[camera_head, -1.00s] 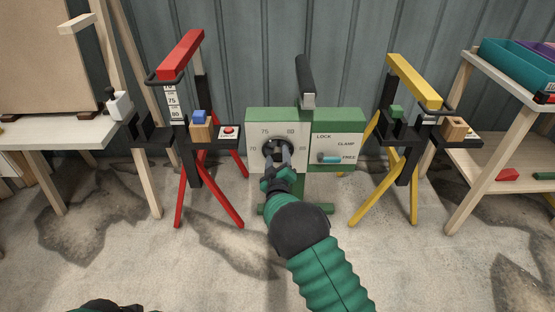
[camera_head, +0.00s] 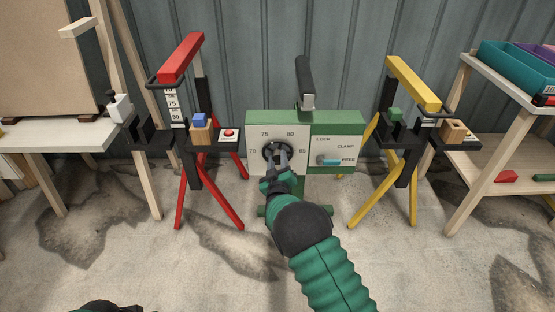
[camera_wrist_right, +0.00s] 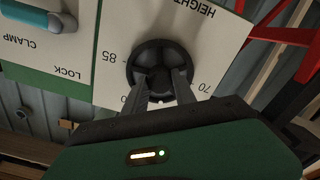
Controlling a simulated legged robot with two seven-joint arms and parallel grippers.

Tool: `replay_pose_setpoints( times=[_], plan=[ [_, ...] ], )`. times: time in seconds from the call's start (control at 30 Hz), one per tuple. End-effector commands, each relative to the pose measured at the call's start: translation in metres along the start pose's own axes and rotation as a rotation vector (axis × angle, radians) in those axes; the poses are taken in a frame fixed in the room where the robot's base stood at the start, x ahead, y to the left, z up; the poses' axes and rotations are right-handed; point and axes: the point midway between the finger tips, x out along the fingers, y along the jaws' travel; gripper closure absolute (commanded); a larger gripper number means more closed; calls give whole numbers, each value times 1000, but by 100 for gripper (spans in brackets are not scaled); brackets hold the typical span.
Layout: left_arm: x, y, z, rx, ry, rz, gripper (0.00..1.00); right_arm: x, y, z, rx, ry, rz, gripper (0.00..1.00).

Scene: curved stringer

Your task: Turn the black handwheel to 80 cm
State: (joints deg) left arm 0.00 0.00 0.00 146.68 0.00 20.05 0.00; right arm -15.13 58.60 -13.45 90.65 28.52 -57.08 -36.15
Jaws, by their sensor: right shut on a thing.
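The black handwheel (camera_head: 272,148) sits on the white left face of a green box, inside a scale marked 70, 75, 80 and 85. My right gripper (camera_head: 280,160) is shut on the handwheel from the front. In the right wrist view, the round handwheel (camera_wrist_right: 158,58) shows upside down with my two right fingers (camera_wrist_right: 165,90) at its middle. The gripper hides the lower part of the wheel and part of the scale. I cannot make out the exact pointer reading. My left gripper's fingers do not show.
A teal lever (camera_head: 328,162) lies toward FREE on the box. A red-topped stand (camera_head: 181,58) with a height strip (camera_head: 172,104) is at left, a yellow-topped stand (camera_head: 413,83) at right. A black bar (camera_head: 304,78) tops the middle. The floor in front is clear.

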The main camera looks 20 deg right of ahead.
Motion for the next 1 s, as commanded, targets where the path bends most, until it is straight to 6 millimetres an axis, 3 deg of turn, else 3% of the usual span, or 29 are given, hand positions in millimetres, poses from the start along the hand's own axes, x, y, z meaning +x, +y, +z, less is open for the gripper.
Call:
replay_pose_setpoints(
  times=[0.6, 1.0],
  plan=[
    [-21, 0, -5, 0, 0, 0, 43, -1, -1, 2, 557, -8, -4, 100],
    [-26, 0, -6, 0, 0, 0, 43, -2, -2, 3, 816, -9, -4, 100]
  ],
)
